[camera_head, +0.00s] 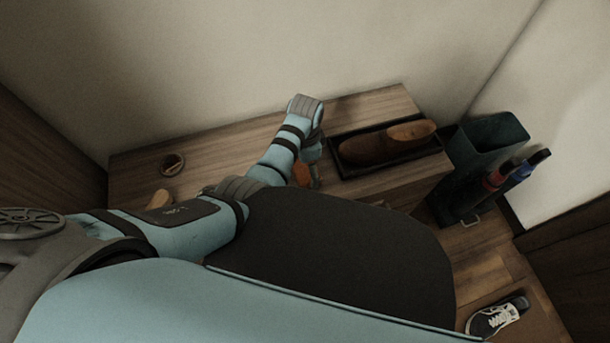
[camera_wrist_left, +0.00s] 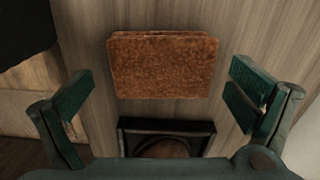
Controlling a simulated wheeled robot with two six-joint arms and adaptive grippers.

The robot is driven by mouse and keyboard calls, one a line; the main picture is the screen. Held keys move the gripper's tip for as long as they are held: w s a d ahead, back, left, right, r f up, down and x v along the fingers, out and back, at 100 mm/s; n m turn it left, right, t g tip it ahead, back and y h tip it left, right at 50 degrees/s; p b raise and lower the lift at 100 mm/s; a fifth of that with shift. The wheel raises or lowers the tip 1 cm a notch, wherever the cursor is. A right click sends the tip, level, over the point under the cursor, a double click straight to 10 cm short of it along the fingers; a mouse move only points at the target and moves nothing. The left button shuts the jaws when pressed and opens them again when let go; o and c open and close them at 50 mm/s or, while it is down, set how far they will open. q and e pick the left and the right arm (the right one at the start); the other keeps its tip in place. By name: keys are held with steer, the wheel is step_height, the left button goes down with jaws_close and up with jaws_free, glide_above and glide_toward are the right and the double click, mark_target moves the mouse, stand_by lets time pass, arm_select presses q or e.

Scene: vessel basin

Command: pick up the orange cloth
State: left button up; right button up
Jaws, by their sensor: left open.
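The orange cloth (camera_wrist_left: 162,65) lies folded into a flat rectangle on the wooden bench top. In the head view only a small part of the orange cloth (camera_head: 303,174) shows beside my left wrist. My left gripper (camera_wrist_left: 160,88) is open, with its green fingers apart on either side of the cloth in the wrist view. The fingers look above the cloth and apart from it; the exact height is hard to tell. In the head view my own arm hides most of the left gripper. My right gripper is in neither view.
A small round bowl (camera_head: 171,164) stands at the bench's left. A dark bin (camera_head: 490,137) with umbrellas (camera_head: 519,172) stands beyond the right end. A sneaker (camera_head: 493,320) lies on the floor.

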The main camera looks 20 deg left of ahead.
mark_target(305, 168)
arm_select(q)
steer(key=shift+f, duration=0.5)
steer(key=shift+r, duration=0.1)
steer(key=shift+c, duration=0.6)
steer(key=shift+r, duration=0.1)
steer(key=c, duration=0.7)
steer(key=shift+c, duration=0.2)
steer(key=shift+r, duration=0.15)
step_height(305, 168, up, 10)
steer(key=p, duration=0.6)
steer(key=o, duration=0.3)
steer(key=shift+c, duration=2)
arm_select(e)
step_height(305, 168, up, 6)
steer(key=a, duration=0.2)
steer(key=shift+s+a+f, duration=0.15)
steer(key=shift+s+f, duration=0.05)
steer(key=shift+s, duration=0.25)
